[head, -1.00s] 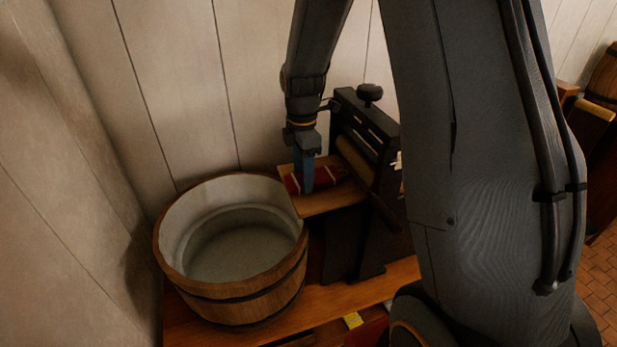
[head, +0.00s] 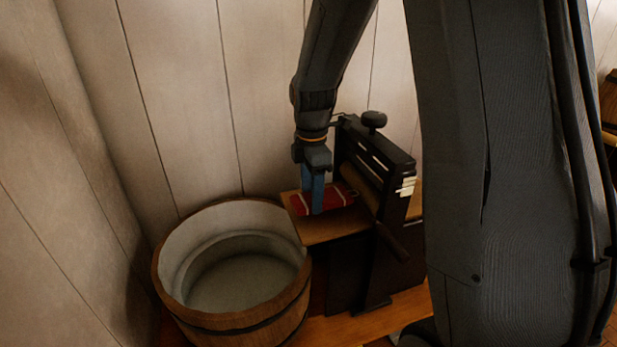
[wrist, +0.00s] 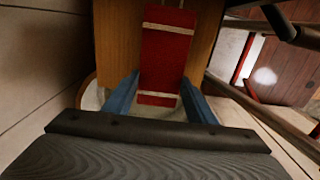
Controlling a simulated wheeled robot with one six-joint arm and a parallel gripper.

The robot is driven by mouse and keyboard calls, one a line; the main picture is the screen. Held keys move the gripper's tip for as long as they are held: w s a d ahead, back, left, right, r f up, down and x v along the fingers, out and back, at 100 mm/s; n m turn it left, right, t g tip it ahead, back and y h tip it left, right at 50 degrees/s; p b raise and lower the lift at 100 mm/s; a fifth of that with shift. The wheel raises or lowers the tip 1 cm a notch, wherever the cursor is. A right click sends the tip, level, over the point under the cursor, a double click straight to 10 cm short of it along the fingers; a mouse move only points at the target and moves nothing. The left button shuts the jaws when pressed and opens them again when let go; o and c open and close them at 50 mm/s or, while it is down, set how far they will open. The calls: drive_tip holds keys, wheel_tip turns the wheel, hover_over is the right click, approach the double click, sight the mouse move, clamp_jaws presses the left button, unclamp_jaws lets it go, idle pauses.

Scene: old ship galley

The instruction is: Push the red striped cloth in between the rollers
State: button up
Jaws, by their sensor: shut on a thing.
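The red striped cloth (head: 333,198), a flat red strip with pale stripes, lies on the wooden feed board (head: 318,232) of the wringer. In the head view its right end lies close to the rollers (head: 362,184); whether it touches them I cannot tell. My gripper (head: 315,208) points down from above, its blue fingers shut on the cloth. In the wrist view my gripper (wrist: 160,88) has one finger on each long side of the cloth (wrist: 163,62), near one end. The finger hides part of the cloth in the head view.
The dark wringer frame (head: 392,158) has a top knob (head: 373,119) and a crank handle (head: 393,240) at its front right. A wooden tub (head: 240,318) stands left of the board on a wooden bench (head: 375,325). A plank wall is close behind.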

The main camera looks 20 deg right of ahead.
sight(329, 196)
drive_tip(key=shift+s+d+f+b, duration=0.1)
drive_tip(key=shift+d+f+b, duration=0.1)
drive_tip(key=shift+f+b, duration=0.45)
drive_tip(key=shift+d+f+b, duration=0.2)
drive_tip(key=shift+f+b, duration=0.2)
drive_tip(key=shift+f, duration=0.45)
drive_tip(key=shift+f, duration=0.15)
drive_tip(key=shift+d+p, duration=0.45)
drive_tip(key=shift+d, duration=0.45)
drive_tip(key=shift+d, duration=1)
drive_tip(key=o, duration=1.2)
drive_tip(key=shift+p, duration=0.3)
